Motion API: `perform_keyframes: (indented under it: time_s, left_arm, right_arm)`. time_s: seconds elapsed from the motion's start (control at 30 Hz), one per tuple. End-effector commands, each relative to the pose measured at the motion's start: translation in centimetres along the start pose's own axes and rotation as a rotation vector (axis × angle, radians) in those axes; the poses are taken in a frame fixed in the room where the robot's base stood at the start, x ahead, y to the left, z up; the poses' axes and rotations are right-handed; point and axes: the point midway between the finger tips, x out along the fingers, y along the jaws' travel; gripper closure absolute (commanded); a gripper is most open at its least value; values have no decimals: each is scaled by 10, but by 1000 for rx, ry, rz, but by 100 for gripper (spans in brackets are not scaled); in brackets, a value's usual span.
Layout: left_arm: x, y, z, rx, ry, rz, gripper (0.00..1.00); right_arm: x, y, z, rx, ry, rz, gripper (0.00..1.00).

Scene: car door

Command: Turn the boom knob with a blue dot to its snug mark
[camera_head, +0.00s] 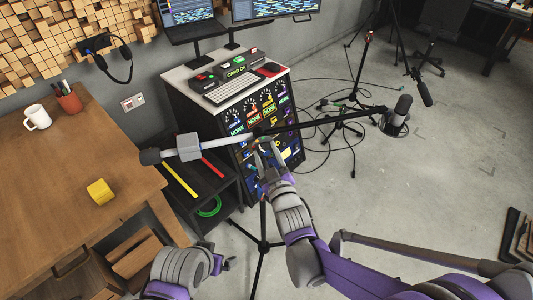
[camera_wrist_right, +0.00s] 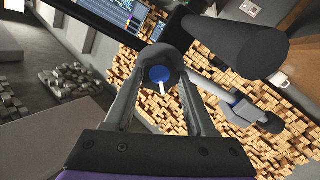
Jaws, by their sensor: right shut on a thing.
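The boom knob (camera_wrist_right: 149,60) is round and dark, with a blue dot (camera_wrist_right: 157,73) on its face and a short white line (camera_wrist_right: 163,88) pointing down and slightly right. My right gripper (camera_wrist_right: 156,76) is shut on it, one finger on each side. In the head view my right gripper (camera_head: 268,147) is at the boom's joint on top of the stand, and the fingers mostly hide the knob. I cannot make out a snug mark. My left gripper (camera_head: 222,264) is low at the left, away from the stand, its jaws unclear.
The boom pole (camera_head: 318,123) runs across with a grey counterweight (camera_head: 188,147) at its left. A tripod stand (camera_head: 263,230) holds it. A black cabinet (camera_head: 205,120) stands behind. A wooden table (camera_head: 70,165) with a yellow block (camera_head: 100,191) is left. Open floor lies right.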

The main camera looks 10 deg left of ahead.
Motion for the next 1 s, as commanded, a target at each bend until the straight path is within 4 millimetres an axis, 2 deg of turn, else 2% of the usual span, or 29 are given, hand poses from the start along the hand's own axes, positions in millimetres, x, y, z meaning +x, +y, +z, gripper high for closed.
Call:
perform_keyframes:
  time_s: [0.17,0.2,0.33,0.63,0.73,0.87,1.0]
  left_arm:
    - [0,0,0,0,0,0,0]
    - [0,0,0,0,0,0,0]
    - [0,0,0,0,0,0,0]
    - [0,0,0,0,0,0,0]
    - [0,0,0,0,0,0,0]
    - [2,0,1,0,-1,0,0]
    - [4,0,2,0,-1,0,0]
  right_arm:
    - [0,0,0,1,0,0,100]
    - [0,0,0,1,0,0,39]
    - [0,0,0,1,0,0,16]
    - [0,0,0,2,0,0,14]
    - [-6,0,0,2,0,0,14]
    - [-26,0,0,2,0,0,14]
    - [-56,0,0,0,0,0,14]
